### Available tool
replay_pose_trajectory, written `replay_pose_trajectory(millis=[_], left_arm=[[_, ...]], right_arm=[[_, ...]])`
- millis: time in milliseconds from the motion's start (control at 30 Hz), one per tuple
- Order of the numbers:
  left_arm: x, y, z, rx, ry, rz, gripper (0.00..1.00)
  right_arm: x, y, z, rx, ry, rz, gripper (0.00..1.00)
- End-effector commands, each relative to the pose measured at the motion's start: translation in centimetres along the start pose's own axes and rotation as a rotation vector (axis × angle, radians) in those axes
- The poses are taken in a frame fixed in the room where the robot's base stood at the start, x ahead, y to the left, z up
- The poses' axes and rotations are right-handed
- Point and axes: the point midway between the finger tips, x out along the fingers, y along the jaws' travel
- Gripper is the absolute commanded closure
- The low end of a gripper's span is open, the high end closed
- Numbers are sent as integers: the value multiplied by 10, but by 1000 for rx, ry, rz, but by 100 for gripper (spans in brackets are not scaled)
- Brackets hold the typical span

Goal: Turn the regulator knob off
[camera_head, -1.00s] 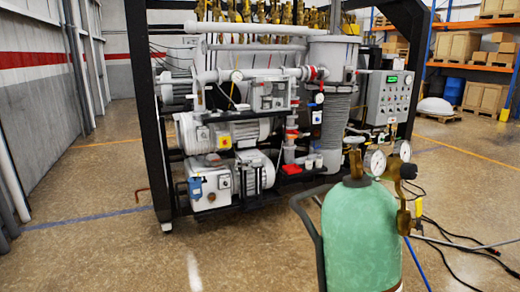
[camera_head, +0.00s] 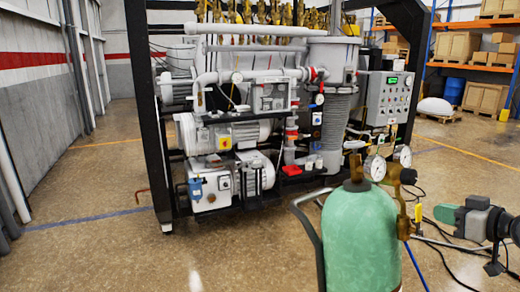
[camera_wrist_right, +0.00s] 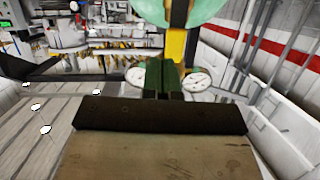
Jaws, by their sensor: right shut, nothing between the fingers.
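The green gas cylinder (camera_head: 360,240) stands in front, with a brass regulator and two round white gauges (camera_head: 375,168) on top. The dark regulator knob (camera_head: 408,175) sticks out at the regulator's right side. My right gripper (camera_head: 447,213) comes in from the right, a little lower than the knob and apart from it. Its green fingers are shut and empty. In the right wrist view, the shut fingers (camera_wrist_right: 165,68) point towards the cylinder (camera_wrist_right: 168,10), with a gauge (camera_wrist_right: 198,80) seen to either side. The knob is not clear there. My left gripper is out of view.
The vacuum furnace frame with pumps (camera_head: 225,135) stands behind the cylinder. A control box (camera_head: 388,98) sits to its right. A dark trolley handle (camera_head: 305,215) rises left of the cylinder. Cables lie on the floor at right. The floor at left is clear.

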Motion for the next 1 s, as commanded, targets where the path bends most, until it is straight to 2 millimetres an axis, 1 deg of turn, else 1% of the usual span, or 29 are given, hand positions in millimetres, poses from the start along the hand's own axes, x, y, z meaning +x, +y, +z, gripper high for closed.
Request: replay_pose_trajectory(millis=[33,100,200,267,367,600,800,1000], left_arm=[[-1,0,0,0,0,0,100],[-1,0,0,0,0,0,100],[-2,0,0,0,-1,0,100],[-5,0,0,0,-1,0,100],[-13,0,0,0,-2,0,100],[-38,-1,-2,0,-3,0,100],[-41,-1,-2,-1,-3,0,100],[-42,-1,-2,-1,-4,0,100]], right_arm=[[-8,-9,-17,-24,11,-24,100],[-15,-18,-31,-43,21,-51,100],[-20,-27,-42,-58,28,-75,100],[-20,-29,-45,-60,30,-81,100],[-14,-30,-48,-59,32,-84,100],[16,-32,-50,-58,32,-82,100],[38,-34,-47,-58,33,-82,100],[48,-34,-46,-58,32,-81,100]])
